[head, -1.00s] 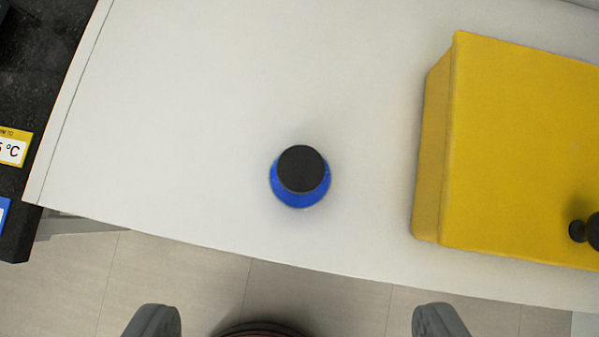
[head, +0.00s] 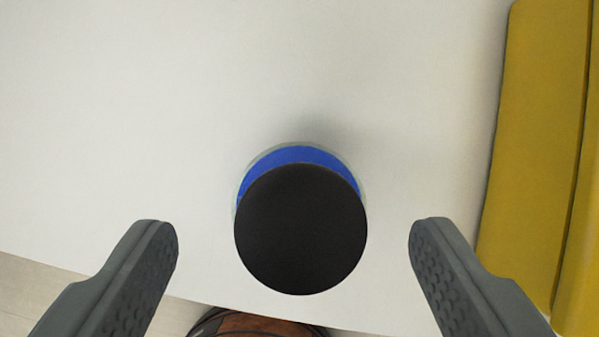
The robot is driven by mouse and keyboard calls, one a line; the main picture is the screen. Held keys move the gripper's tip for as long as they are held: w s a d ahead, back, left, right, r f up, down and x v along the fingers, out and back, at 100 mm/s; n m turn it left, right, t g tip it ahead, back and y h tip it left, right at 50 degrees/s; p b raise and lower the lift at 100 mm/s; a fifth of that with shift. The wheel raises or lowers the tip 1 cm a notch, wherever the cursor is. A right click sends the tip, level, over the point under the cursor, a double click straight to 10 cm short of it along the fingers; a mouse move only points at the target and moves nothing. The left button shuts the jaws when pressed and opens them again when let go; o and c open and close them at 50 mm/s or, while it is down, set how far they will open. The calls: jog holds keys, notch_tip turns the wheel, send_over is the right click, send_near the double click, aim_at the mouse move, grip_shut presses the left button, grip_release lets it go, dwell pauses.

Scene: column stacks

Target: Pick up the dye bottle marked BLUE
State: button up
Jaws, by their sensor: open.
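A bottle with a round black cap (head: 300,230) and a blue body (head: 298,156) stands upright on the white table, seen from above. No marking on it can be read from this angle. My gripper (head: 293,226) is open, one finger to the left of the cap and one to the right. There is a gap on both sides, and neither finger touches the bottle. The cap hides most of the bottle's body.
The white table top (head: 120,110) is clear to the left of and beyond the bottle. A yellow box (head: 535,140) stands on the right, close to the right finger. The table's front edge runs just below the bottle, with floor (head: 20,295) beyond it.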

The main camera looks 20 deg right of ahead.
jog(key=shift+x, duration=2.3)
jog(key=shift+d, duration=0.15)
jog(key=c, duration=1.2)
